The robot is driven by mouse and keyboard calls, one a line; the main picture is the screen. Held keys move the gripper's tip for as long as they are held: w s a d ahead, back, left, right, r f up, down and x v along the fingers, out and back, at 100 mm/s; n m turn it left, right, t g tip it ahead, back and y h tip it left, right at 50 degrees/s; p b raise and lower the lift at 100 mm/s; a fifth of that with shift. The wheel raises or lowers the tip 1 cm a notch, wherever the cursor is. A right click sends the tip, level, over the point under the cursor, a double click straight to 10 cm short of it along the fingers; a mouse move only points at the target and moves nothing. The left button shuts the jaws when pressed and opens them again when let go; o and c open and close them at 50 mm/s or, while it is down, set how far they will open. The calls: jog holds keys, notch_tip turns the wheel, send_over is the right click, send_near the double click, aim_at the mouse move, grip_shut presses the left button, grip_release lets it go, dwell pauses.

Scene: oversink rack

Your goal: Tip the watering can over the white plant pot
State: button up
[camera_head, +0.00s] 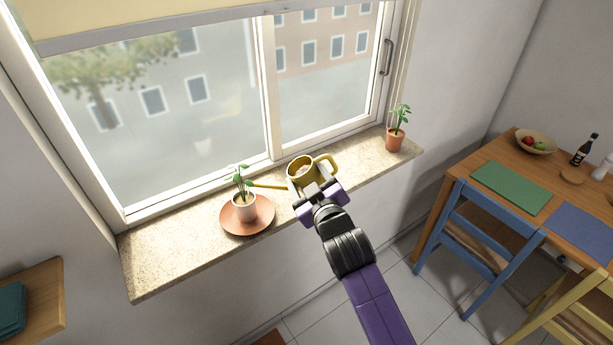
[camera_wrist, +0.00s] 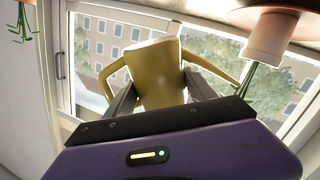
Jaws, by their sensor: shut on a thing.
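The yellow watering can (camera_head: 299,171) is in my gripper (camera_head: 317,191), above the window sill. Its spout points left and its tip is close to the plant in the white pot. In the wrist view the can (camera_wrist: 158,75) sits between the two dark fingers of my gripper (camera_wrist: 160,95), and the picture is turned over. The white plant pot (camera_head: 244,207) stands upright on the left part of the sill and holds a green plant (camera_head: 241,181). The pot also shows in the wrist view (camera_wrist: 266,48). I see no water coming from the spout.
The pot stands on a terracotta saucer (camera_head: 263,219) on the stone sill (camera_head: 168,262). A terracotta pot (camera_head: 395,140) with a plant stands at the sill's right end. The window (camera_head: 200,100) is close behind. A table (camera_head: 515,148) and blue chair (camera_head: 470,237) are at the right.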

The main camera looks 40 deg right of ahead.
jog(key=shift+r+n, duration=0.3)
jog(key=shift+r, duration=0.15)
dwell(0.4)
jog(key=shift+f, duration=0.15)
dwell(0.8)
jog(key=shift+d+f+m+b, duration=0.1)
jog(key=shift+f+m+b, duration=0.75)
jog(key=shift+b, duration=0.7)
jog(key=shift+f+t+b, duration=0.3)
jog(key=shift+f, duration=0.05)
jog(key=shift+f+m+b, duration=0.25)
jog(key=shift+f+b, duration=0.1)
jog(key=shift+b, duration=0.2)
jog(key=shift+f+m+b, duration=0.2)
jog(key=shift+m+b, duration=0.3)
jog(key=shift+b, duration=0.35)
jog(key=shift+f+b, duration=0.1)
jog(key=shift+b, duration=0.35)
jog(key=shift+b, duration=0.65)
jog(key=b, duration=0.3)
